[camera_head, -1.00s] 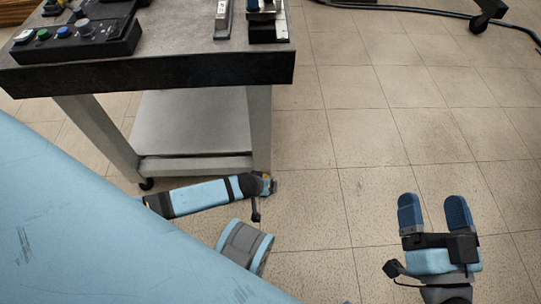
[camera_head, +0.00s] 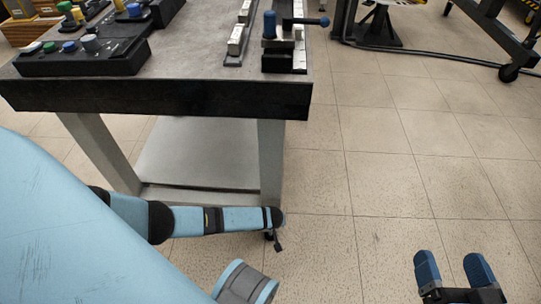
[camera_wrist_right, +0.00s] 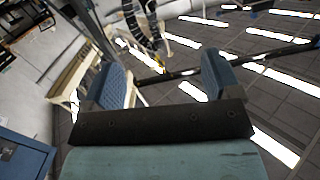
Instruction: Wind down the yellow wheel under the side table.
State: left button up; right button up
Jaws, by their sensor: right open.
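I cannot make out the yellow wheel in either view. My right gripper (camera_head: 450,266) is at the bottom right of the head view, over bare floor, with its two blue fingers apart and nothing between them. Its fingers also frame the right wrist view (camera_wrist_right: 165,80), again empty. My left arm reaches in from the left, low in front of a grey table (camera_head: 150,98). My left gripper (camera_head: 276,218) shows only as a small dark end near that table's front right leg; its fingers cannot be made out.
The table carries a black button box (camera_head: 85,50), metal rails and a blue-handled clamp (camera_head: 270,25). At the top right are a dark stand (camera_head: 378,32), a black cable (camera_head: 440,55) and a castored frame (camera_head: 500,40). The tiled floor (camera_head: 390,160) between is clear.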

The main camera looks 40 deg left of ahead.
pick_arm(q)
jog(key=shift+b+x, duration=0.4)
jog(key=shift+x, duration=0.7)
pick_arm(e)
jog(key=shift+w+d+r+n+t, duration=0.2)
jog(key=shift+w+d+n+t, duration=0.1)
jog(key=shift+w+n, duration=0.2)
pick_arm(q)
jog(key=c, duration=0.9)
jog(key=shift+d+r+m+p, duration=0.1)
jog(key=shift+r+m+p, duration=0.15)
jog(key=shift+p, duration=0.2)
jog(key=shift+c, duration=0.2)
jog(key=shift+m+p, duration=0.3)
jog(key=shift+m, duration=0.05)
jog(key=shift+f+m+h, duration=0.1)
jog(key=shift+m+h, duration=0.2)
jog(key=shift+f+m+t, duration=0.1)
jog(key=shift+m+t, duration=0.2)
jog(key=shift+m, duration=0.4)
pick_arm(e)
jog(key=shift+s+a+f+m, duration=0.3)
jog(key=shift+s+a+m, duration=0.1)
jog(key=shift+s+m, duration=0.25)
jog(key=shift+w, duration=0.1)
